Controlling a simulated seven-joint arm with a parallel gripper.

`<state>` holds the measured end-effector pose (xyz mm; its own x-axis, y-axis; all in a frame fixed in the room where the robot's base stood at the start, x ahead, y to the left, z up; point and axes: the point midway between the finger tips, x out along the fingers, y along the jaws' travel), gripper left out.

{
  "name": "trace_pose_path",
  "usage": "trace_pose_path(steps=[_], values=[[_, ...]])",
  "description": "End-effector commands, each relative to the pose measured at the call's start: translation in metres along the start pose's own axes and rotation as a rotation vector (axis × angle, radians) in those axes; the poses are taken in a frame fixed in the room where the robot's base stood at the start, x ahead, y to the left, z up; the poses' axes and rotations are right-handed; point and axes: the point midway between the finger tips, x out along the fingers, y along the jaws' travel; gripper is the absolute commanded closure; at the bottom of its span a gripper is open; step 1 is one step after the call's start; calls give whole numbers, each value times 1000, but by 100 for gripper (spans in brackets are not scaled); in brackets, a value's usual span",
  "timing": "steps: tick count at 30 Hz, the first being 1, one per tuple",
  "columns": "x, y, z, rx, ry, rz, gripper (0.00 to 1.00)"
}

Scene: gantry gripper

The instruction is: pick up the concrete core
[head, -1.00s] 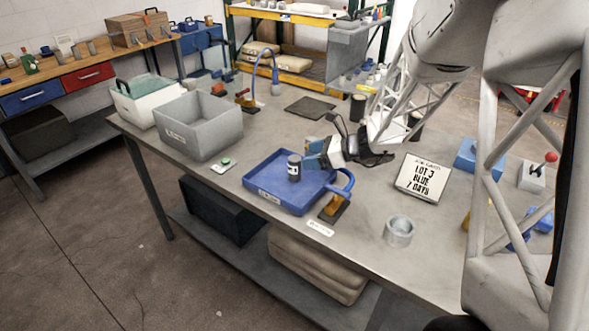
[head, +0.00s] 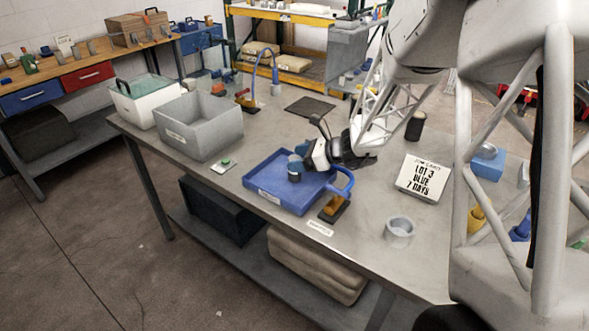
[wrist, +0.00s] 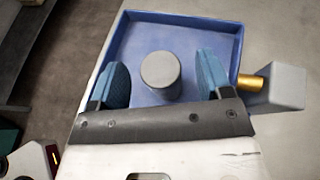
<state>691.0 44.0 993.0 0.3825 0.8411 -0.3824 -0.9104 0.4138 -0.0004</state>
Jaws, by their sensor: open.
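A short grey concrete core (head: 294,173) with a dark band stands upright in the blue tray (head: 262,188). In the wrist view the round grey top of the core (wrist: 160,70) shows between the two blue finger pads of my gripper (wrist: 162,82). The pads are spread, with a clear gap on each side of the core. In the head view my gripper (head: 301,156) is at the core and hides part of its upper right side. The blue tray (wrist: 190,26) fills the upper middle of the wrist view.
A grey bin (head: 200,130) and a white bin (head: 145,100) stand left of the tray. A lot sign (head: 424,180), a grey ring (head: 399,230) and a dark cylinder (head: 415,126) are to the right.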

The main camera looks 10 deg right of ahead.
Motion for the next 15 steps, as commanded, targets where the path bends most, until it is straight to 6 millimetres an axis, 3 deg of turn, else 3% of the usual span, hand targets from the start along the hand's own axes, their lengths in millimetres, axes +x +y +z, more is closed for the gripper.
trace_pose_path(steps=[6, 15], values=[[16, 0, 0, 1, 0, -1, 28], [17, 0, 0, 1, 0, -1, 28]])
